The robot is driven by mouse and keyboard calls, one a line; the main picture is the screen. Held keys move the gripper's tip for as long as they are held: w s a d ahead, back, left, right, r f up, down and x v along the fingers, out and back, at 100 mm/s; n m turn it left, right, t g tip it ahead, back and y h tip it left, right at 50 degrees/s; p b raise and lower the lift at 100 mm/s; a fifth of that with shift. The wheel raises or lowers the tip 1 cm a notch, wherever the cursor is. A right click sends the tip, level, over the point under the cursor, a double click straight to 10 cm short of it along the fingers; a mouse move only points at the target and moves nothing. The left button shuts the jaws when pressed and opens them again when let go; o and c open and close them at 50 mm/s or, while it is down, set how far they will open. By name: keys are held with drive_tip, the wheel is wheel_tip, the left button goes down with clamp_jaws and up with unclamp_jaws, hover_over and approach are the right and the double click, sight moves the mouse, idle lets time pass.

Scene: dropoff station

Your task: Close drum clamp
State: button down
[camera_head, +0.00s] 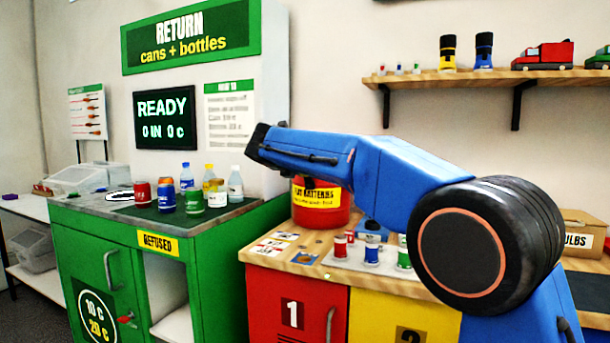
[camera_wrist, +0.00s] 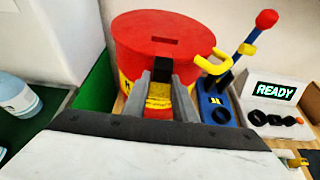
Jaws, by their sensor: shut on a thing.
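The red drum (camera_wrist: 168,30) stands upright in the wrist view, with a dark slot in its lid and a yellow label on its side. It also shows in the head view (camera_head: 318,217), partly behind my arm. My gripper (camera_wrist: 162,78) is at the near side of the drum. A yellow loop (camera_wrist: 213,62) sticks out at the drum's right side. The gripper cannot be made out in the head view.
Right of the drum stand a blue lever base (camera_wrist: 216,105) with a red-knobbed lever and a white READY box (camera_wrist: 275,103). Small batteries (camera_head: 372,250) stand on the wooden counter (camera_head: 290,257). Bottles and cans stand on the green cabinet (camera_head: 80,262) to the left.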

idle(0.4)
drive_tip(key=c, duration=1.4)
unclamp_jaws()
drive_tip(key=shift+c, duration=0.2)
drive_tip(key=v, duration=1.7)
drive_tip(key=shift+s+r, duration=0.1)
drive_tip(key=shift+r, duration=0.05)
drive_tip(key=shift+c, duration=0.6)
